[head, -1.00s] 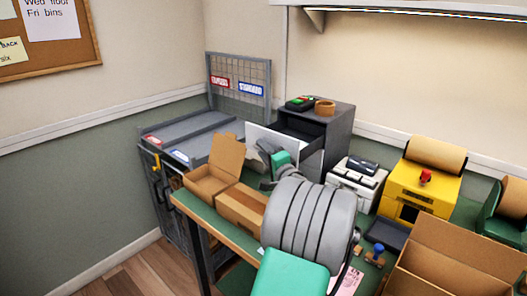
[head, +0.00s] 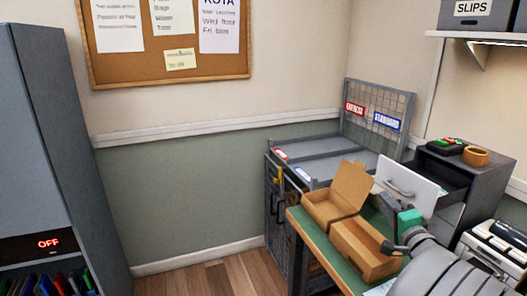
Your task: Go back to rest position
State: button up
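My arm reaches in from the lower right of the head view. My gripper (head: 392,247) is small and partly hidden behind my arm's teal wrist part. It is near the right end of an open cardboard box (head: 357,240) on the green bench (head: 318,240). Its fingers are too small to tell whether they are open or shut, and I see nothing clearly held. Behind it, a grey cabinet (head: 478,195) has a drawer (head: 410,186) pulled out, with a white front and a handle.
A wire-backed rack (head: 325,147) with red and blue labels stands in the corner. A tall grey cabinet (head: 50,130) with an OFF display is at the left. A white machine (head: 497,245) is at the right edge. Wooden floor (head: 215,281) between cabinet and bench is clear.

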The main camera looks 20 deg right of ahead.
jog(key=w+a+f+n+g+y+p, duration=0.1)
jog(key=w+a+f+n+g+y, duration=0.2)
jog(key=a, duration=0.6)
jog(key=w+a+f+n+g+y+p, duration=0.15)
jog(key=w+a+n, duration=0.3)
jog(key=a, duration=0.45)
jog(key=w+a+f+n+g+y, duration=0.2)
jog(key=w+a+n+y, duration=0.15)
jog(key=a, duration=0.55)
jog(key=s+a+f+n+g+h+p, duration=0.1)
jog(key=s+a+n+g, duration=0.6)
jog(key=s+a, duration=0.8)
jog(key=shift+s+a+f+n+h+p, duration=0.35)
jog(key=shift+s+f+n+p, duration=0.35)
jog(key=shift+f, duration=0.25)
